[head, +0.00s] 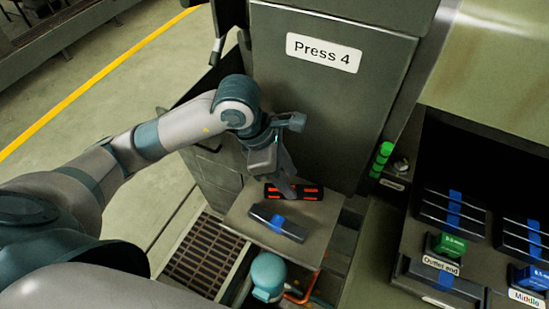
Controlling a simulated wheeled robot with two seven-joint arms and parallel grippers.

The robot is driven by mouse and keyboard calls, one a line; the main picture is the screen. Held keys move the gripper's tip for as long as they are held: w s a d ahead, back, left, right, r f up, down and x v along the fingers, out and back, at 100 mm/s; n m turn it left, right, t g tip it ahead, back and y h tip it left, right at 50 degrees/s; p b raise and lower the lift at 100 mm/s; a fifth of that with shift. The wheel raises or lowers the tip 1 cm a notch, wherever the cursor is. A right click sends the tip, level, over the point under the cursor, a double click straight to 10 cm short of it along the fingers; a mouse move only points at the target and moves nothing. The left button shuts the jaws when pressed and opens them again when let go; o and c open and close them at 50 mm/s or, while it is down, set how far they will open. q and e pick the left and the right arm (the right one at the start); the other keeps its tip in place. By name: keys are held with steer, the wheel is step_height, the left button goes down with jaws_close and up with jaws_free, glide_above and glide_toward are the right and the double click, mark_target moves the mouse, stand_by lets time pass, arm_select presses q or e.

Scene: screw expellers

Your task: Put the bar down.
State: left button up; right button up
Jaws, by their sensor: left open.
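A dark bar with orange-red marks (309,194) lies on a small grey shelf (318,236) in front of the Press 4 panel. A second dark bar with a blue band (262,214) lies on the same shelf, nearer to me. My left gripper (287,187) reaches down over the shelf, with its fingers at the red-marked bar and hiding part of it. The gripper is open. I cannot tell whether a finger touches that bar. My right gripper is not in view.
The upright Press 4 panel (320,110) stands close behind the shelf. A floor grate (203,258) lies to its left. On the right, a dark rack holds several blue-banded bars (452,214), with a green block (447,245) labelled Outlet end and a blue block (530,279) labelled Middle.

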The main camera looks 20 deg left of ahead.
arm_select(q)
steer(key=b+v, duration=0.2)
steer(key=v, duration=0.6)
steer(key=shift+r, duration=0.3)
steer(key=shift+a, duration=0.1)
step_height(320, 180, up, 14)
steer(key=p, duration=0.7)
stand_by(0.4)
stand_by(0.3)
steer(key=shift+s+f, duration=0.1)
